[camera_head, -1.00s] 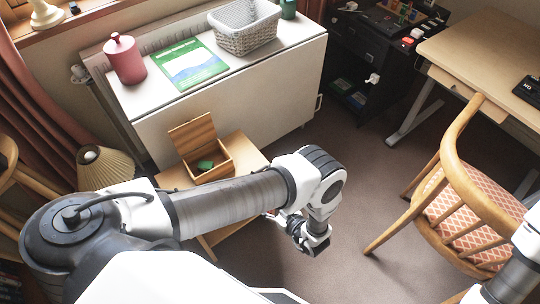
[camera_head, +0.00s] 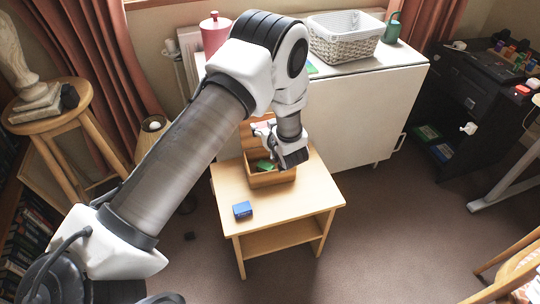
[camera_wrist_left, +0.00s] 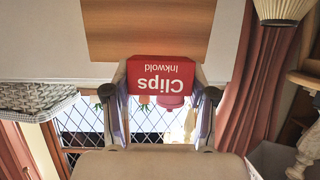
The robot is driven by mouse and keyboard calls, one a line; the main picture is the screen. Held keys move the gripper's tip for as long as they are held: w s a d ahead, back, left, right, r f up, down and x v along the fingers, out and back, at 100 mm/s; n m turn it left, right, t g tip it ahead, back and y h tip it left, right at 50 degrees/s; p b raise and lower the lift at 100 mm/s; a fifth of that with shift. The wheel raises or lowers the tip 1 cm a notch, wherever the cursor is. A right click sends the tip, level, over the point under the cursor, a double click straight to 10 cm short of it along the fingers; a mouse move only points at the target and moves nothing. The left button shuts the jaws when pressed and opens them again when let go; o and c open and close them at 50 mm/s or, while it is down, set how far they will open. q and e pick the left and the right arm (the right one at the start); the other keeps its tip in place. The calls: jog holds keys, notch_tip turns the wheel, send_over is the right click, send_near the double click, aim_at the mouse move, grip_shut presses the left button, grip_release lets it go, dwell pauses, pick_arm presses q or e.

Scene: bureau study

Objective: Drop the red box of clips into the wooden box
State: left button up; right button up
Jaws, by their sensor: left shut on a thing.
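My left gripper (camera_head: 265,132) is above the wooden box (camera_head: 272,180), in front of its raised lid. The wooden box stands open on a small wooden table (camera_head: 320,195), with a green item (camera_head: 264,165) inside. In the left wrist view, the left gripper (camera_wrist_left: 162,90) is shut on the red box of clips (camera_wrist_left: 162,75), whose label reads upside down. A plain wooden panel (camera_wrist_left: 145,30) shows beyond it, apparently the lid. In the head view the arm hides most of the red box. My right gripper is out of view.
A blue box (camera_head: 242,210) lies on the small table's near left part. A white cabinet (camera_head: 350,125) behind bears a grey basket (camera_head: 345,38) and a red canister (camera_head: 213,35). A wooden stool (camera_head: 60,118) with a statue stands left.

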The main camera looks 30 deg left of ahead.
pick_arm(q)
notch_tip(320, 180, down, 6)
jog(key=b, duration=0.5)
jog(key=shift+r, duration=0.1)
jog(key=o, duration=1.2)
jog(key=shift+o, duration=0.2)
jog(key=v, duration=1.2)
